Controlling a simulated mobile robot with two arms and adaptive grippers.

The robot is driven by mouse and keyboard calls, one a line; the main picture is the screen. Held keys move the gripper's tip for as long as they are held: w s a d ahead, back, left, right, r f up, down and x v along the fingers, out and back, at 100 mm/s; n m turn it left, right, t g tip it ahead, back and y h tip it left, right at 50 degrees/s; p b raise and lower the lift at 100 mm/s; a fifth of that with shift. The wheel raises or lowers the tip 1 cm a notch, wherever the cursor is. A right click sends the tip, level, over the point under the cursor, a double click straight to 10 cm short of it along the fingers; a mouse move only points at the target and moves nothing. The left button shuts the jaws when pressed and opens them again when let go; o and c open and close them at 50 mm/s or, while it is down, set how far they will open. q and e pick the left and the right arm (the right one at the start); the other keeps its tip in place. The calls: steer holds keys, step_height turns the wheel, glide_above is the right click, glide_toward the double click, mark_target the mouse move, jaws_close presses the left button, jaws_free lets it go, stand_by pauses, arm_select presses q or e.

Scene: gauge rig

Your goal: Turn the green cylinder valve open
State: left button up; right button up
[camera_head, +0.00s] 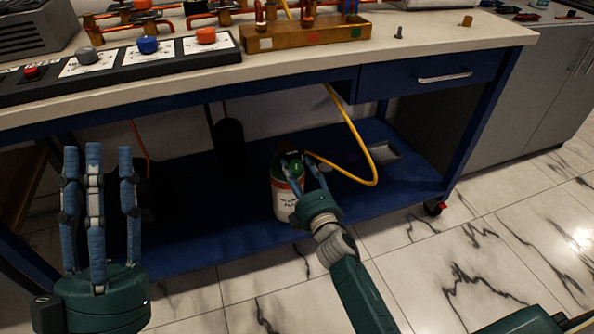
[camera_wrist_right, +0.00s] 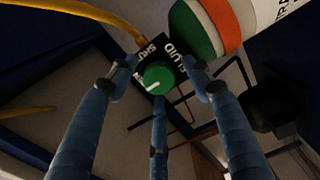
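The cylinder (camera_head: 284,197), white with coloured bands, stands on the blue lower shelf under the bench. Its green valve (camera_wrist_right: 157,78) is a round knob with a white mark on a black lettered block. The valve also shows in the head view (camera_head: 296,167), partly covered. My right gripper (camera_head: 303,169) reaches down to the cylinder top. In the wrist view, the fingers of my right gripper (camera_wrist_right: 155,82) are spread on several sides of the knob, with gaps; contact cannot be told. My left gripper (camera_head: 99,158) is open and empty at the front left, fingers up.
A yellow hose (camera_head: 355,140) loops from the cylinder to the bench above. The blue shelf (camera_head: 225,235) has free room beside the cylinder. The bench top (camera_head: 430,50) overhangs it, with a knob panel (camera_head: 115,72) and brass manifold (camera_head: 340,27). A drawer (camera_head: 440,75) hangs right.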

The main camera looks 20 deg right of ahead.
steer(key=shift+s, duration=0.1)
steer(key=shift+s, duration=0.4)
steer(key=s, duration=1.1)
steer(key=shift+d, duration=0.2)
